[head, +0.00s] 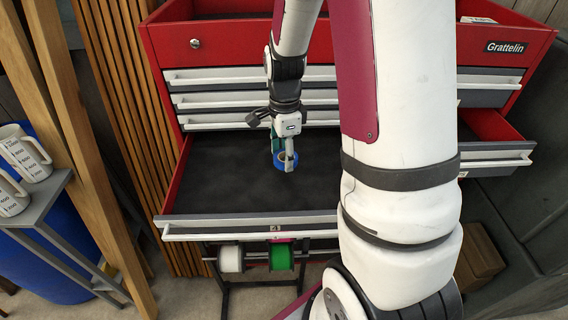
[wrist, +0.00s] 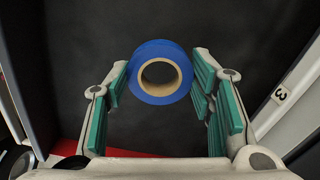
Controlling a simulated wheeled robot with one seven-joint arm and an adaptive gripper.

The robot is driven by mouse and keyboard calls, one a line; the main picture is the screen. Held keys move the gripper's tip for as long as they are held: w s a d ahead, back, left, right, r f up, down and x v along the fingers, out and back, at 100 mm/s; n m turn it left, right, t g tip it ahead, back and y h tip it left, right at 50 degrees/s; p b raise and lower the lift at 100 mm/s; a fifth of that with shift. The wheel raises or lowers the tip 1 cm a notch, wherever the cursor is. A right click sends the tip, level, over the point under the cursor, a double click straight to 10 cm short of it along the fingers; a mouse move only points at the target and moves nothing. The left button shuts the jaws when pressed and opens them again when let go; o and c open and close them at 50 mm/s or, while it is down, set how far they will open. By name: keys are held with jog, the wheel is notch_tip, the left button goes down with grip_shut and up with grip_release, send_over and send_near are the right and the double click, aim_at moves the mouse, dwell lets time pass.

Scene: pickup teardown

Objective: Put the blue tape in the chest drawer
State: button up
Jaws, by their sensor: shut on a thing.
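The blue tape (head: 276,164) is a roll with a tan cardboard core. My gripper (head: 285,157) is shut on it. In the wrist view the tape (wrist: 160,47) sits between the green-padded fingertips of my gripper (wrist: 160,72), its open core facing the camera. The chest drawer (head: 200,208) is pulled out from the red tool chest (head: 320,45), with a dark lining.
Closed drawers (head: 220,78) lie above the open one. A white roll (head: 231,259) and a green roll (head: 281,257) hang below the drawer. White measuring jugs (head: 25,152) stand on a grey shelf at the left. The drawer lining around the tape looks clear.

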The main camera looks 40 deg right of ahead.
aim_at(284, 174)
jog(key=shift+f, duration=2.05)
jog(key=o, duration=1)
jog(key=shift+f, duration=0.15)
notch_tip(284, 174, up, 11)
jog(key=b, duration=0.1)
jog(key=s+a+r+n+t, duration=0.2)
jog(key=s+a+r+n, duration=0.2)
jog(key=n, duration=0.3)
jog(key=s+a+r+n+t, duration=0.1)
jog(key=s+a+r+n, duration=0.4)
jog(key=r+n, duration=0.1)
jog(key=s+a+r+n+t, duration=0.2)
jog(key=s+a+r+n, duration=0.3)
jog(key=n, duration=0.3)
jog(key=shift+n+t, duration=0.3)
jog(key=shift+n, duration=0.1)
